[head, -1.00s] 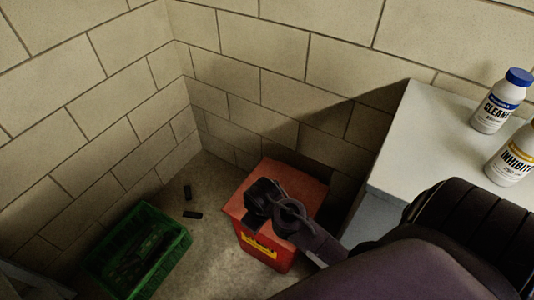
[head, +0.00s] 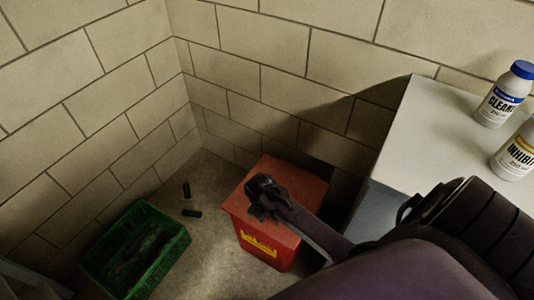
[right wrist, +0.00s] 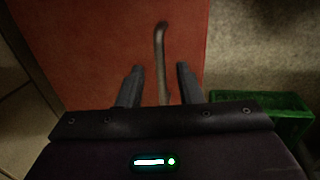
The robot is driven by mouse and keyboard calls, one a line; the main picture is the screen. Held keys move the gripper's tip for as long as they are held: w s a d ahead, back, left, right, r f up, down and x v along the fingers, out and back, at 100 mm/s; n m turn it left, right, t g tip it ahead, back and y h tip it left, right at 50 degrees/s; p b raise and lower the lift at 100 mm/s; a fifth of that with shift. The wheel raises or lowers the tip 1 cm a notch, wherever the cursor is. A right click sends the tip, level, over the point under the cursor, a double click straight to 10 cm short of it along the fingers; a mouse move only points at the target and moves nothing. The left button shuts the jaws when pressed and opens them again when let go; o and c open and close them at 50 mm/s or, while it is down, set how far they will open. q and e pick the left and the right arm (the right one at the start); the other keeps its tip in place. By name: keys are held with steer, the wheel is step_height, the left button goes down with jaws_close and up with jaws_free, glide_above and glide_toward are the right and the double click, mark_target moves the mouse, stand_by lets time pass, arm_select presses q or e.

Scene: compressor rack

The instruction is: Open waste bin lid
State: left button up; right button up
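The waste bin (head: 268,254) is a red box with a yellow label on its front, standing on the floor near the wall corner. Its flat red lid (head: 296,181) looks closed. My right gripper (head: 257,207) is over the lid's front left part. In the right wrist view, the two fingers of my right gripper (right wrist: 159,72) are apart. A thin, bent metal handle (right wrist: 160,45) shows over the red lid and runs between the fingers. I cannot tell whether they touch it. My left gripper is not in view.
A pale cabinet top (head: 425,140) at right carries a cleaner bottle (head: 500,97) and an inhibitor bottle (head: 515,155).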

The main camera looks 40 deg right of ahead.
steer(key=shift+d+f, duration=0.1)
steer(key=shift+f, duration=0.6)
jaws_close()
